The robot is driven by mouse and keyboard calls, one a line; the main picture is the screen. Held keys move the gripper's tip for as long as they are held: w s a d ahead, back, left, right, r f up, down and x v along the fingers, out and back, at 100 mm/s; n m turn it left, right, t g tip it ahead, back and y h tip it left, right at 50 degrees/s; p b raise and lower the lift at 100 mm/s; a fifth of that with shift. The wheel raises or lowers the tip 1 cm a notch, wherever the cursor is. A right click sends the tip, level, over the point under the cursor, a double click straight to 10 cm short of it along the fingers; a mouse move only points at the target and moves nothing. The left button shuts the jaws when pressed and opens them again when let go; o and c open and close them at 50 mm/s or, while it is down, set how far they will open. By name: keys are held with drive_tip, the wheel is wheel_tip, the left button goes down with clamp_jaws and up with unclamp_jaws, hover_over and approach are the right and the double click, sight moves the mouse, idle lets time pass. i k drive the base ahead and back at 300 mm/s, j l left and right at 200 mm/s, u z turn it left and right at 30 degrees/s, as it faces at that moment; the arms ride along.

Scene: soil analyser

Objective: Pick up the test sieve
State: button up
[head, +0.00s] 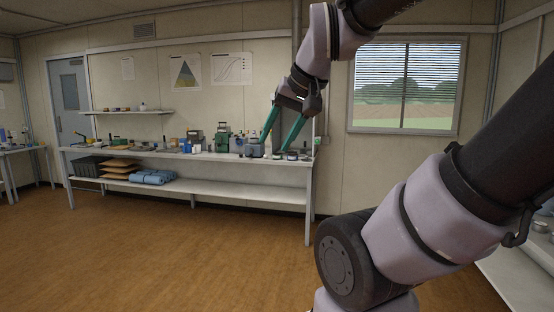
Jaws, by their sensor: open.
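My gripper (276,145) hangs from the arm at the upper centre of the head view. Its two long green fingers point down and are spread open, with nothing seen between them. Behind them in the picture is the right part of the long bench (222,156). Small round, low items (292,155) sit there near the fingertips. They are too small to tell whether one is the test sieve. I cannot tell how far the fingertips are from the bench. The fingers hide part of what stands behind them.
Green and grey devices (222,139) stand mid-bench. Trays and blue bundles (152,177) lie on the lower shelf. A wall shelf (125,112) hangs above. Another bench (518,280) with metal items runs along the right edge. The brown floor (170,250) is clear.

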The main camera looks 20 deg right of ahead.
sight(276, 156)
drive_tip(key=i+z, duration=0.1)
drive_tip(key=i, duration=0.45)
drive_tip(key=i+l+z, duration=0.1)
drive_tip(key=i, duration=0.4)
drive_tip(key=i+z, duration=0.1)
drive_tip(key=i, duration=0.45)
drive_tip(key=i+j+z, duration=0.1)
drive_tip(key=i, duration=0.45)
drive_tip(key=i+j+z, duration=0.1)
drive_tip(key=i, duration=0.4)
drive_tip(key=i+j+z, duration=0.15)
drive_tip(key=i, duration=0.4)
drive_tip(key=i+j+z, duration=0.1)
drive_tip(key=i+j, duration=0.15)
drive_tip(key=i, duration=0.25)
